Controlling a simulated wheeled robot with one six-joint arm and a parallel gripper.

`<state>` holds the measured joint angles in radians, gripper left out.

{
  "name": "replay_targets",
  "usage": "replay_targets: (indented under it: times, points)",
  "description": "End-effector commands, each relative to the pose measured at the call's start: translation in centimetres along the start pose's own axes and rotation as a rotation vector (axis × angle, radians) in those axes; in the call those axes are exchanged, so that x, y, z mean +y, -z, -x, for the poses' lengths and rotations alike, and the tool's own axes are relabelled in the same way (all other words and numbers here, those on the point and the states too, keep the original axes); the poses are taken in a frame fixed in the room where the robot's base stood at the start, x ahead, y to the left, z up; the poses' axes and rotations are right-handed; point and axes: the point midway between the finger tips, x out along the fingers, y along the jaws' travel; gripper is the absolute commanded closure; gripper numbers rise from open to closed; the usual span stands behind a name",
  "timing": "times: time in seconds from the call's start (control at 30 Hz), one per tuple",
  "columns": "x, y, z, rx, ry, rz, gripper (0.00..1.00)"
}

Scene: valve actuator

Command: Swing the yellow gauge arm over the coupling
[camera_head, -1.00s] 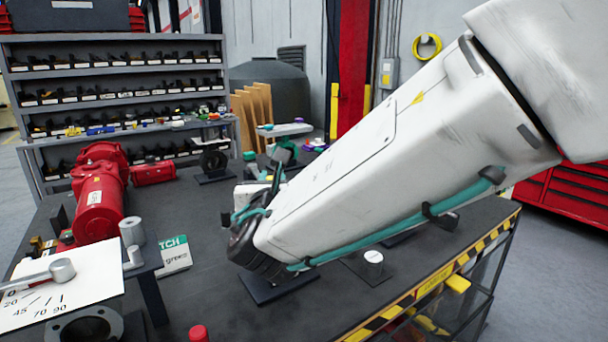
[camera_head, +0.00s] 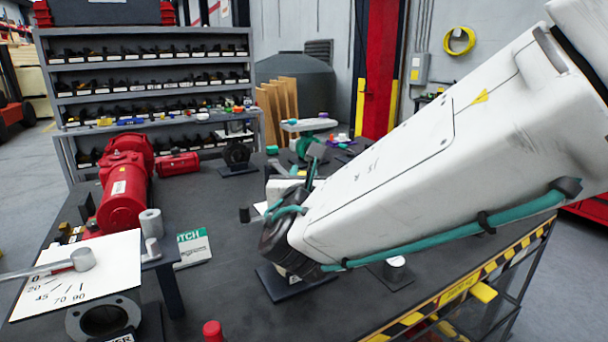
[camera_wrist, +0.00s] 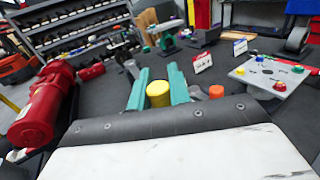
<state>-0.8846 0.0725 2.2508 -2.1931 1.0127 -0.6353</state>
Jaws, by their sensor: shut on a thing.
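In the wrist view, my gripper (camera_wrist: 159,72) has two teal fingers, one on each side of a yellow round-topped piece (camera_wrist: 158,94). The gripper is shut on this piece, which I take to be part of the yellow gauge arm. The rest of the gauge arm is hidden. In the head view, my white arm link covers that area, so the yellow piece does not show. I cannot tell for sure which part is the coupling.
A red actuator (camera_head: 123,200) stands on the left of the dark bench. A dial plate (camera_head: 75,272) with a grey pointer and a flange (camera_head: 103,320) are at the front left. An orange-red knob (camera_wrist: 216,92) is close right of the fingers. A panel with coloured buttons (camera_wrist: 270,72) lies farther right.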

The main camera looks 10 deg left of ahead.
Motion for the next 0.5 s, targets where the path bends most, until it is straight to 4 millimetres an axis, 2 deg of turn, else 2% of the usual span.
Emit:
replay_targets:
  times: [0.07,0.1,0.13,0.17,0.5]
  points:
    - [0.03,-0.22,-0.09,-0.004,0.0,-0.001,1.0]
    - [0.03,-0.22,-0.1,-0.004,0.0,-0.001,0.7]
    - [0.02,-0.21,-0.09,-0.004,0.0,-0.001,0.61]
    - [0.01,-0.2,-0.09,-0.004,0.0,-0.001,0.59]
    - [-0.01,-0.11,0.48,-0.002,0.0,-0.001,0.59]
